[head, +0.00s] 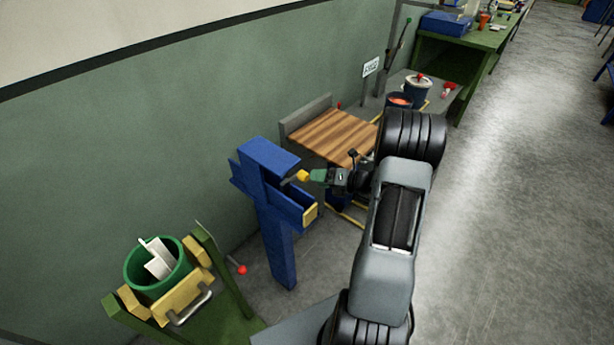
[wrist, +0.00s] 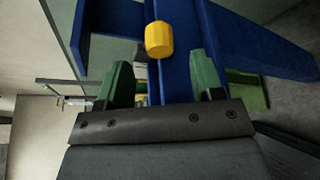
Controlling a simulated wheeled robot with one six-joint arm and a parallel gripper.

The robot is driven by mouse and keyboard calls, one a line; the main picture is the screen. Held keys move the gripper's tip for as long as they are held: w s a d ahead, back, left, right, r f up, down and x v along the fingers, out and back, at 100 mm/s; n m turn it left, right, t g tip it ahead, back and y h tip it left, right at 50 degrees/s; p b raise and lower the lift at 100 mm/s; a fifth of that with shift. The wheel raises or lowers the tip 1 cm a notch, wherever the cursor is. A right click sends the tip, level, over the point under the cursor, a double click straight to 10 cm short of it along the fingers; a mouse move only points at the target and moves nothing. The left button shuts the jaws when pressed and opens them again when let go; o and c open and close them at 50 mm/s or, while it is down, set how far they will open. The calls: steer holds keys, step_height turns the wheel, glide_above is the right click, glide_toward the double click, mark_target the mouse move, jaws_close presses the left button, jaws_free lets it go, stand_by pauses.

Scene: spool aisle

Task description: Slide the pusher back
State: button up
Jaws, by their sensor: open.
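The pusher shows as a yellow knob (head: 303,176) on a short grey rod at the blue stand (head: 275,235). In the wrist view the knob (wrist: 159,40) is ahead of my gripper, about midway between the lines of its two green fingers. My gripper (head: 318,175) is open, just right of the knob in the head view. In the wrist view my gripper (wrist: 162,75) has a clear gap between its fingers, and they do not appear to touch the knob. A yellow piece (head: 310,213) is at the front end of the stand's lower blue trough.
A wood-topped table (head: 333,134) stands behind my gripper. A green bucket (head: 132,270) sits on a green stand at lower left, with a red-knobbed lever (head: 241,269) beside it. The green wall (head: 130,140) is behind. Open floor (head: 520,200) lies to the right.

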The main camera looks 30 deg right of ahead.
mark_target(308, 177)
steer(key=shift+x, duration=2.5)
steer(key=shift+c, duration=0.4)
jaws_close()
steer(key=shift+a, duration=0.1)
